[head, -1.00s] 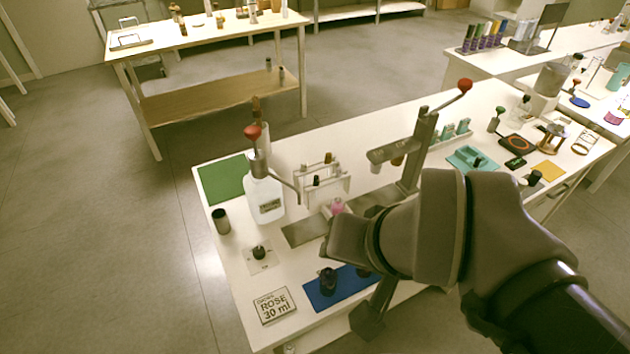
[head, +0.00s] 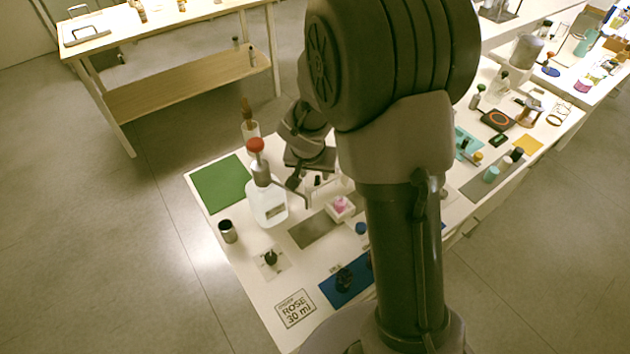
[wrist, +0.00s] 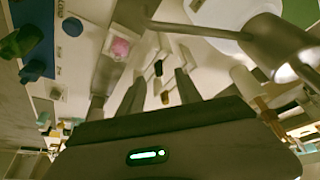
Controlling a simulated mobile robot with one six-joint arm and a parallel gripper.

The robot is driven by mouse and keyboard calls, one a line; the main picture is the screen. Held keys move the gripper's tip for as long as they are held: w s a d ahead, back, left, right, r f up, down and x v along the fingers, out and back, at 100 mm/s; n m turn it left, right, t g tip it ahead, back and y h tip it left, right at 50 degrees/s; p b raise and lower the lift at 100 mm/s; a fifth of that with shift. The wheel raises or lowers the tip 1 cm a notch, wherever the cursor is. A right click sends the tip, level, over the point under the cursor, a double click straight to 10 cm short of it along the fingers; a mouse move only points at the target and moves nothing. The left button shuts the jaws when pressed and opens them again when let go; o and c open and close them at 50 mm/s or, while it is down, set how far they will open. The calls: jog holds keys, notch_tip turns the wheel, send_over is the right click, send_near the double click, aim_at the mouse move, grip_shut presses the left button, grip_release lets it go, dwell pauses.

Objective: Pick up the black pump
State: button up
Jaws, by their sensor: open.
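My gripper (head: 297,182) is over the far part of the near table, beside the white bottle. In the wrist view its two fingers (wrist: 158,80) are apart with nothing held. Beyond and between them is a small black-topped piece (wrist: 158,68) at the pale rack, with a brown-topped one (wrist: 165,97) nearby. The black piece also shows in the head view (head: 317,180), partly hidden by my arm. Another small black knob-like piece (head: 270,258) stands on a white card, and a dark piece (head: 344,278) is on the blue mat. I cannot tell which is the pump.
The white bottle (head: 267,204) with a red-knobbed metal press (head: 256,146) stands close left of my gripper. A pink item in a white tray (head: 341,207), a metal cup (head: 228,231) and a ROSE 30 ml card (head: 296,309) are nearby. The green mat (head: 218,184) is bare.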

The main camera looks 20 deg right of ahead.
aim_at(317, 177)
jog(key=x, duration=0.1)
jog(key=b+x, duration=0.1)
jog(key=x, duration=0.3)
jog(key=shift+w+d+f+b, duration=0.1)
jog(key=shift+w+d+b, duration=0.25)
jog(key=shift+d, duration=0.1)
grip_shut()
jog(key=shift+r, duration=0.2)
